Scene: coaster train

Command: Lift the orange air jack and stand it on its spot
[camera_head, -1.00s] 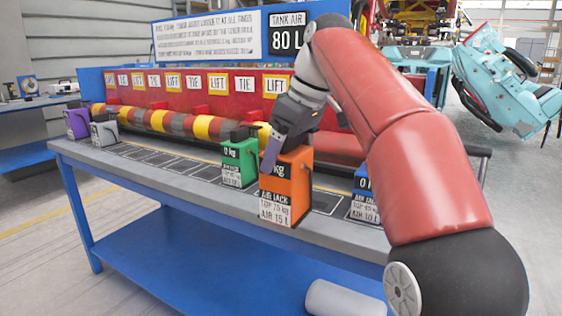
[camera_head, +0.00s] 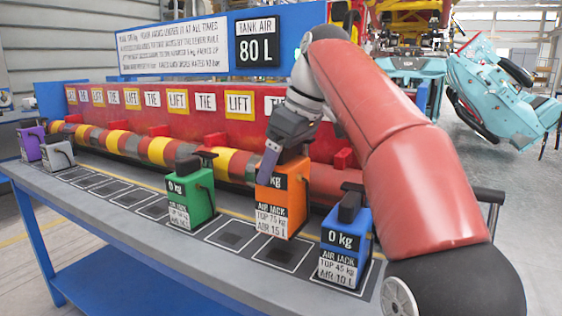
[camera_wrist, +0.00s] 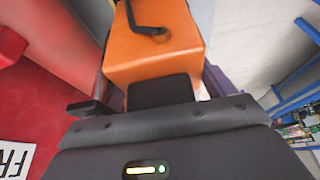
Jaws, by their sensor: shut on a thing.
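The orange air jack (camera_head: 283,205) is a box labelled "TOP 75 kg, AIR 15 L". It is in my gripper (camera_head: 270,160), which is shut on its upper part. The jack is upright over the row of outlined spots (camera_head: 232,236) on the bench, between the green and blue jacks. I cannot tell whether its base touches the bench. In the wrist view the orange jack (camera_wrist: 155,45) fills the top middle, close against the gripper, with a dark handle on it. The fingertips are mostly hidden.
The green jack (camera_head: 190,198) stands left of the orange one, and the blue jack (camera_head: 346,248) stands right. Purple (camera_head: 30,143) and grey (camera_head: 59,152) jacks stand at the far left. A striped roll (camera_head: 160,150) and red panel (camera_head: 215,115) with LIFT and TIE signs run behind. Several dark spots are bare.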

